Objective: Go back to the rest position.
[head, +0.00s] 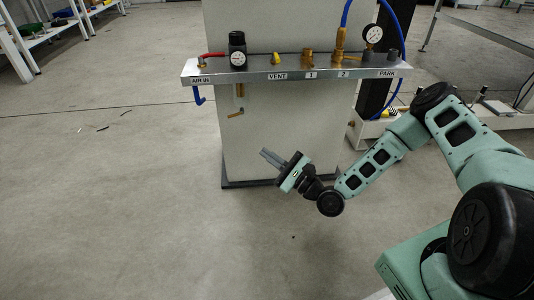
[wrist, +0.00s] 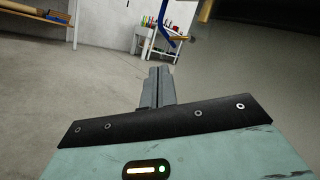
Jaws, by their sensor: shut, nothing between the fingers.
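My gripper (head: 269,157) hangs in the air in front of the lower part of the pale panel (head: 285,135), below the metal shelf with the air fittings. It points up and to the left, and its fingers are together with nothing between them. The wrist view also shows the gripper (wrist: 159,75) with both grey fingers side by side. My arm reaches in from the right side of the head view, bent at the elbow. The gripper appears apart from the panel and the shelf.
Open floor lies left and in front.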

